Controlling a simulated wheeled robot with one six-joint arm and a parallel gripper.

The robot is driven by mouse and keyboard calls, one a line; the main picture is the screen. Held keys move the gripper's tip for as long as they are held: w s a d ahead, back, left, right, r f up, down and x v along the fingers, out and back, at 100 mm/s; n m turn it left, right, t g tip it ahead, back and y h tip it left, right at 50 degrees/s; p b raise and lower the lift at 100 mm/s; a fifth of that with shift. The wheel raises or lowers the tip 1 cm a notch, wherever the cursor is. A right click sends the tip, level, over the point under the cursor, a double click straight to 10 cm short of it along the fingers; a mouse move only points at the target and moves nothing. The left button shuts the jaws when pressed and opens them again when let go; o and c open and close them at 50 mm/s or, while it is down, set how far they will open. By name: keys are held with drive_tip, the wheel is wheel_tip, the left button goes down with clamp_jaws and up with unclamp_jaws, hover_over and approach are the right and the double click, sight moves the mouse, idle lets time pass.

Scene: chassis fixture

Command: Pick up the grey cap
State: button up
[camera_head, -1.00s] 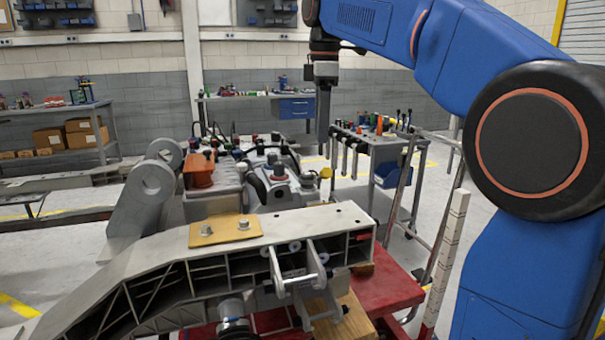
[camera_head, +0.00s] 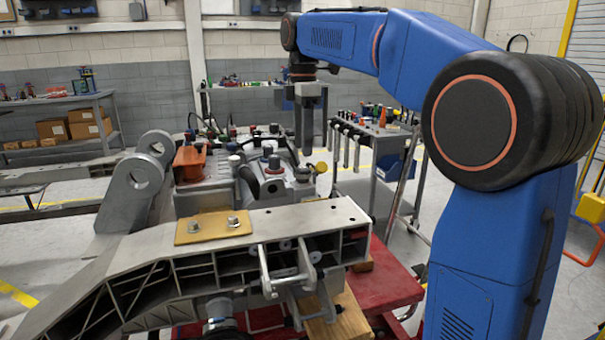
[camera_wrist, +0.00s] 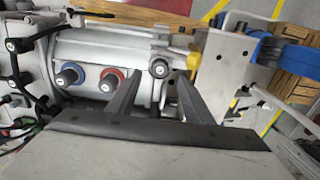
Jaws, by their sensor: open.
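The grey cap (camera_wrist: 159,68) is a small round cap with a dark rim and pale centre on the pale grey housing (camera_wrist: 140,48). In the wrist view it shows between the fingertips of my gripper (camera_wrist: 156,79). The gap between the fingers is empty. In the head view my gripper (camera_head: 307,148) points down over the right part of the housing. The grey cap is hard to make out there. A red-ringed cap (camera_wrist: 109,80) and a blue-ringed cap (camera_wrist: 68,77) sit to its left in the wrist view, and a yellow cap (camera_wrist: 193,61) to its right.
A grey metal beam (camera_head: 300,217) with a tan plate (camera_head: 213,226) lies in front of the housing. An orange block (camera_head: 190,163) and an upright ringed bracket (camera_head: 138,185) stand left. A tool cart (camera_head: 372,140) is behind right. Black cables (camera_wrist: 30,80) run beside the housing.

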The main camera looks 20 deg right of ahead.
sight(303, 167)
drive_tip(key=shift+f, duration=3.9)
clamp_jaws()
